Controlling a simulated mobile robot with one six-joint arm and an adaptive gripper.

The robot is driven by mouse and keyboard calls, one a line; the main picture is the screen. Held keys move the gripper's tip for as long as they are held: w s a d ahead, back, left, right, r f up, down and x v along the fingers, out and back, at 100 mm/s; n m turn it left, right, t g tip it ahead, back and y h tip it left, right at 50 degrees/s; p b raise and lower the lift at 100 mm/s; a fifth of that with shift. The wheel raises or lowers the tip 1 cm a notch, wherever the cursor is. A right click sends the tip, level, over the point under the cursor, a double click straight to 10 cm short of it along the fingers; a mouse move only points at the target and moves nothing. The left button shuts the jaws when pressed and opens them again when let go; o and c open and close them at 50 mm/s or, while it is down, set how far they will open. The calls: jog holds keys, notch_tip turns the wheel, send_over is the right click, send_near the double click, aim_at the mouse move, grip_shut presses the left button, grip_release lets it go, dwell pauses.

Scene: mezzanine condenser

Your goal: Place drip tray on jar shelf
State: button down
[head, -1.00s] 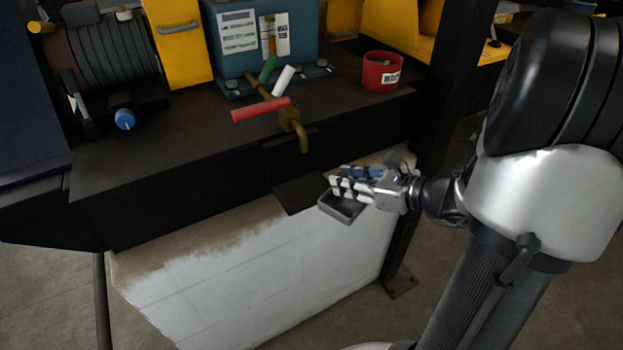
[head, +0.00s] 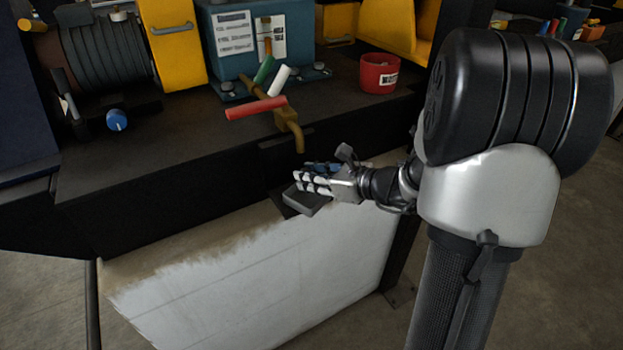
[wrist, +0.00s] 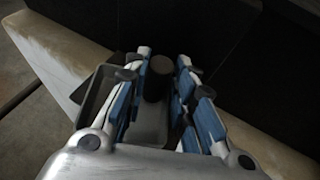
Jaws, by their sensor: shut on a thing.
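The drip tray (head: 309,203) is a small grey, shallow, open tray. My gripper (head: 312,178) is shut on it and holds it below the brass spout. In the wrist view, the tray (wrist: 97,97) lies under the blue-padded fingers, with a dark round post (wrist: 157,78) between the finger rows of my gripper (wrist: 163,66). The jar shelf (head: 280,195) looks to be the small dark plate below the spout. The tray and fingers cover most of it, and I cannot tell whether tray and shelf touch.
The brass spout (head: 291,130) with a red handle (head: 256,108) hangs close above my fingers. The dark bench (head: 180,150) carries a red cup (head: 379,74) and a teal box (head: 232,50). A pale panel (head: 250,275) stands below.

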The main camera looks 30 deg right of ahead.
jog(key=shift+f, duration=0.1)
jog(key=c, duration=1.3)
grip_release()
jog(key=shift+c, duration=0.2)
jog(key=shift+s+d+r, duration=0.1)
jog(key=shift+s+r, duration=0.05)
jog(key=shift+r, duration=0.15)
jog(key=p+v, duration=0.3)
jog(key=v, duration=0.8)
jog(key=shift+s+p, duration=0.3)
jog(key=shift+p, duration=0.1)
jog(key=shift+r, duration=0.15)
